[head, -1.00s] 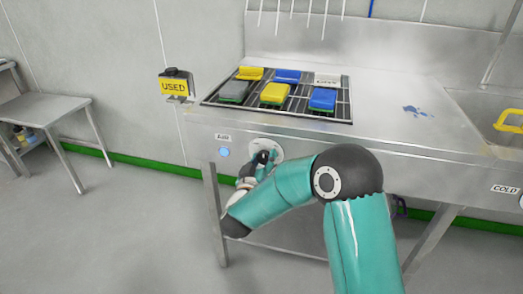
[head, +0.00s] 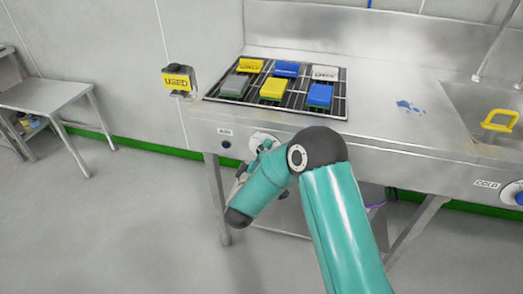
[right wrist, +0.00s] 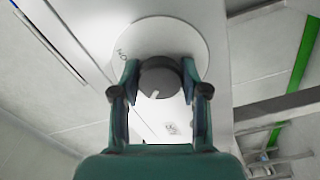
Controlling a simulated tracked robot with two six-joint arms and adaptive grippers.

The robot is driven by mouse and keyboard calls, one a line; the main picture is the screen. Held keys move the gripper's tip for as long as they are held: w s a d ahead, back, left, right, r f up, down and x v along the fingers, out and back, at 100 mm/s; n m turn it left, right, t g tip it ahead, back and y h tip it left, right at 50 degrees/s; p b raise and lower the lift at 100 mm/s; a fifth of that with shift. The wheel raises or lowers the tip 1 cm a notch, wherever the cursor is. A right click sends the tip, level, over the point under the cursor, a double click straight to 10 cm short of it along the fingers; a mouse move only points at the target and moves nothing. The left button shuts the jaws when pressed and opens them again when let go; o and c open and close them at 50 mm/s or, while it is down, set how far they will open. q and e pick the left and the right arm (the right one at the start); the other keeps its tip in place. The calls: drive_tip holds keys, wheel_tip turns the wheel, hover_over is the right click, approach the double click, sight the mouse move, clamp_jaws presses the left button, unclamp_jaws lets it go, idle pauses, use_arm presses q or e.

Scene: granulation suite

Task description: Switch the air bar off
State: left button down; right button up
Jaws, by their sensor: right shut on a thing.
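The air bar's black knob (right wrist: 160,76) sits on a round white plate (right wrist: 180,38), which also shows on the counter's front panel in the head view (head: 259,137). Its white pointer mark faces down in the right wrist view, toward a small label too blurred to read. An upside-down label, seemingly ON, is at the plate's upper left. My right gripper (right wrist: 160,92) is shut on the knob, one finger on each side; in the head view my arm mostly hides it. The round indicator light (head: 226,144) under the AIR label (head: 225,132) is dark. My left gripper is not in view.
A steel counter (head: 385,78) carries a grate (head: 241,103) with several coloured sponges. A yellow USED holder (head: 177,82) hangs on the wall at its left. A COLD knob (head: 513,193) is at far right. A steel side table (head: 45,98) stands left; floor between is clear.

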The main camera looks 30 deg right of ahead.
drive_tip(key=shift+w+r, duration=0.1)
idle(0.3)
drive_tip(key=o, duration=1.1)
drive_tip(key=shift+o, duration=0.2)
drive_tip(key=v, duration=1.2)
drive_tip(key=shift+d+f, duration=0.15)
drive_tip(key=shift+f, duration=0.1)
